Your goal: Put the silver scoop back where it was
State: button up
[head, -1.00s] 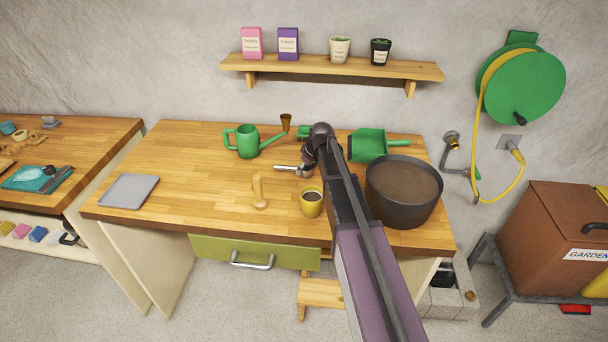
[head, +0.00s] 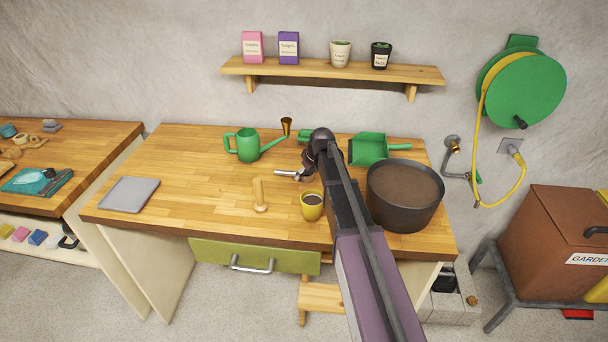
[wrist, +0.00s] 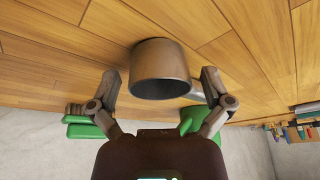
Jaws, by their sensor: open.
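The silver scoop (wrist: 162,72) shows in the wrist view as a grey metal cup on the wooden bench top, its dark mouth towards my gripper. Its silver part also shows in the head view (head: 287,174), sticking out left of my gripper; the rest is hidden behind the arm. My gripper (head: 306,167) is open. In the wrist view its two fingers (wrist: 160,76) stand one on each side of the scoop, with visible gaps. I cannot tell how high the fingertips are above the wood.
A yellow pot (head: 312,206) and a wooden dibber (head: 260,195) stand in front of my gripper. A green watering can (head: 248,146) is behind left, a green dustpan-like scoop (head: 368,149) behind right, a large dark tub (head: 404,197) right. The bench's left middle is clear.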

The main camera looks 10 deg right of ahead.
jog(key=shift+r, duration=0.2)
jog(key=p+v, duration=1.1)
jog(key=v, duration=0.1)
dwell(0.6)
dwell(0.7)
jog(key=s+a+m+g+h, duration=0.1)
jog(key=s+m, duration=0.1)
jog(key=s, duration=1.1)
jog(key=s+a+f+m+g+h, duration=0.1)
jog(key=s+a+m+g, duration=0.1)
jog(key=s, duration=1)
jog(key=shift+s+f+m+g, duration=0.2)
jog(key=shift+s+m+g, duration=0.15)
jog(key=shift+m, duration=0.35)
